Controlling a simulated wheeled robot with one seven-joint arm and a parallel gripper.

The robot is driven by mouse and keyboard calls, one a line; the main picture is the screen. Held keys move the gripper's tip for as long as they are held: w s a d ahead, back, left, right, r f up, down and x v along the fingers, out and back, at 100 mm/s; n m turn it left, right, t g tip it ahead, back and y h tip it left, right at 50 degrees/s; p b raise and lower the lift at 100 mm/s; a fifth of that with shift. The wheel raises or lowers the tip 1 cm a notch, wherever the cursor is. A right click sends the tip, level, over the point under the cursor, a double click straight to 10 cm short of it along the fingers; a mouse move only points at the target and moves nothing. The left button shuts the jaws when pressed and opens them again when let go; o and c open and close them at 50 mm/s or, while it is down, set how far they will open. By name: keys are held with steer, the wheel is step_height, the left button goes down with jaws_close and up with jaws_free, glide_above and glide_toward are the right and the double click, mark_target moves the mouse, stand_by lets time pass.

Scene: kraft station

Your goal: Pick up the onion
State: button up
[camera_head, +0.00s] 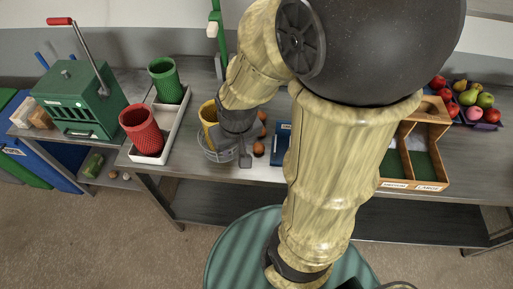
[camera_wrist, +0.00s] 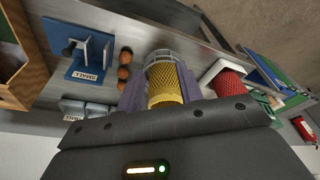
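Several round orange-brown items that look like onions lie on the metal table, in a row beside the wire basket. In the head view one (camera_head: 258,149) is just right of my gripper (camera_head: 244,153), with others behind it. The wrist view shows the row (camera_wrist: 124,73) left of my gripper (camera_wrist: 157,78), outside its fingers. My gripper points down near the basket, with its fingers apart. A yellow mesh cup (camera_wrist: 164,88) in the wire basket (camera_wrist: 160,57) appears between the fingers in the wrist view; I cannot tell whether they touch it. My arm hides part of the table.
Red (camera_head: 141,128) and green (camera_head: 165,82) mesh cups stand in a white tray at left, near a green lever machine (camera_head: 77,100). A blue stand labelled SMALL (camera_wrist: 90,52) is beside the row. A wooden sorting box (camera_head: 430,133) and a fruit crate (camera_head: 480,117) stand at right.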

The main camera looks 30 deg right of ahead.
steer(key=shift+o, duration=1.6)
steer(key=shift+w+d+f+n, duration=0.2)
steer(key=shift+w+n, duration=0.1)
steer(key=shift+n, duration=0.2)
steer(key=n+g+b, duration=0.3)
steer(key=n+b, duration=0.1)
steer(key=n, duration=2)
glide_above(259, 145)
step_height(259, 145, down, 6)
steer(key=shift+f, duration=0.2)
step_height(259, 145, down, 12)
steer(key=shift+f+p, duration=0.1)
steer(key=shift+p, duration=0.25)
steer(key=shift+f, duration=0.1)
